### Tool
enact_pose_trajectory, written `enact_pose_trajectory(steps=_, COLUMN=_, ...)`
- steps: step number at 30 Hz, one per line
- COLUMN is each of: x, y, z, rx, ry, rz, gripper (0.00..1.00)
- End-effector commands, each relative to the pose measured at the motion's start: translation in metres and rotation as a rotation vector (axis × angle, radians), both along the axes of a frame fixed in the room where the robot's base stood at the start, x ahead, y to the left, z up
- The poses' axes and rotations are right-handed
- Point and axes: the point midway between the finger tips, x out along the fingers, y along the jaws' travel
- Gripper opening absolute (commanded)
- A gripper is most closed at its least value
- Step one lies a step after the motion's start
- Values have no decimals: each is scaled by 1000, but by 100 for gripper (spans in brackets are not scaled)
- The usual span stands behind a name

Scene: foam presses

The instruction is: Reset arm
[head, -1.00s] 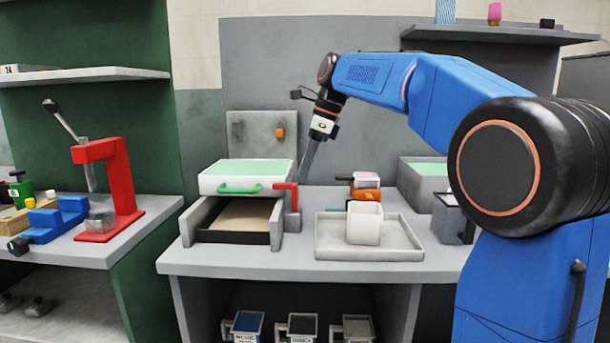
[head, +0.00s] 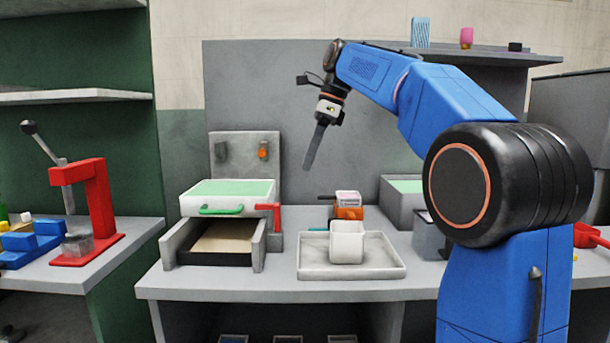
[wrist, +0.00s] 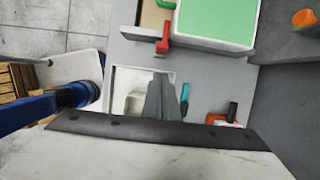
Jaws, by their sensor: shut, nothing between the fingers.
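My gripper (head: 311,160) is shut and empty, its long grey fingers pointing down in the air above the grey bench, in front of the back panel. In the wrist view my gripper (wrist: 172,84) shows as a narrow grey wedge over the white tray, apart from everything below. My blue arm reaches in from the right of the head view. The foam press (head: 228,192) with a green top pad and green handle stands on the bench left of my gripper. Its red lever (head: 268,207) is at its right side.
A white tray (head: 385,270) holds a white cup (head: 347,241). An orange item (head: 348,212) sits behind it. A grey box with a green top (head: 402,200) is at the back right. A red lever press (head: 97,205) stands on the left bench. A shelf (head: 480,52) hangs above.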

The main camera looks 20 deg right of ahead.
Motion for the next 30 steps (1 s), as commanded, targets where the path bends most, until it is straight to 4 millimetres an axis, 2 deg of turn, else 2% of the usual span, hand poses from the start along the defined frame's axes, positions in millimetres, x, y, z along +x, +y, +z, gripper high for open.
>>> enact_pose_trajectory(steps=7, x=-1, y=-3, z=12, rx=0, ry=0, rz=-1, gripper=0)
enact_pose_trajectory(steps=11, x=-7, y=-3, z=10, rx=-7, ry=-13, rz=21, gripper=0)
enact_pose_trajectory(steps=14, x=-21, y=-1, z=3, rx=-26, ry=-46, rz=82, gripper=0)
enact_pose_trajectory(steps=23, x=-92, y=-3, z=-50, rx=-151, ry=-211, rz=417, gripper=0)
enact_pose_trajectory(steps=30, x=-153, y=-7, z=-108, rx=-276, ry=-325, rz=716, gripper=0)
